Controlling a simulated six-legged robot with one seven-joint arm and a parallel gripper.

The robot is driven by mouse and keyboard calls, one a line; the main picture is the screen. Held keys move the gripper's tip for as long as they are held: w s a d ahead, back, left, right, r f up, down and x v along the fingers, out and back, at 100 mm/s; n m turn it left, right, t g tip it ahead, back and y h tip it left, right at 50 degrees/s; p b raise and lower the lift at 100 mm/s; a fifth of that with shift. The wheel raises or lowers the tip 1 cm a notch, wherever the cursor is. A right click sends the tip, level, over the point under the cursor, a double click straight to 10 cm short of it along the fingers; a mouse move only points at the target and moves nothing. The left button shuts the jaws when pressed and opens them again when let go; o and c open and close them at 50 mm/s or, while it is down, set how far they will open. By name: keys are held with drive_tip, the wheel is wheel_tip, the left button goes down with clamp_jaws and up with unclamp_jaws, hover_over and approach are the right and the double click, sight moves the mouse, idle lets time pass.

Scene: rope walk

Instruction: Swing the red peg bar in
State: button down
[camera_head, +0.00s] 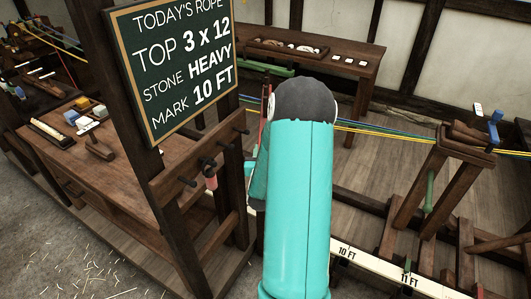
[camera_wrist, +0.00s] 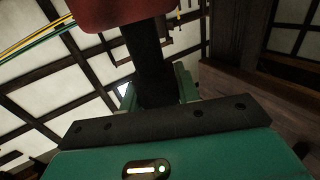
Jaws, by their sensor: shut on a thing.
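In the wrist view my gripper (camera_wrist: 157,92) has its two green fingers shut on the dark upright stem (camera_wrist: 148,60) of the red peg bar. In the head view my teal arm hides my gripper and most of the bar. Only a thin red strip (camera_head: 264,112) shows at the arm's left edge, beside the dark wooden frame. I cannot tell the bar's angle.
A dark post frame with pegs (camera_head: 205,165) and a chalkboard (camera_head: 172,60) stands close on the left. A workbench (camera_head: 140,165) lies behind it. Yellow and blue ropes (camera_head: 385,132) run right to a wooden trestle (camera_head: 430,195). A white marked rail (camera_head: 370,262) crosses the floor.

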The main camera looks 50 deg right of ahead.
drive_tip(key=shift+w+a+r+m+g+h, duration=0.1)
drive_tip(key=shift+w+a+m+g+h, duration=0.2)
drive_tip(key=shift+w+m+g+h, duration=0.45)
drive_tip(key=shift+w+a+r+m+g+h, duration=0.1)
drive_tip(key=shift+w+a+m+g+h, duration=0.3)
drive_tip(key=shift+g, duration=0.55)
drive_tip(key=shift+d+m, duration=0.1)
drive_tip(key=shift+m, duration=0.15)
drive_tip(key=c, duration=1)
unclamp_jaws()
drive_tip(key=shift+f, duration=0.1)
drive_tip(key=v, duration=1.3)
drive_tip(key=shift+s+a, duration=0.1)
drive_tip(key=shift+a, duration=0.3)
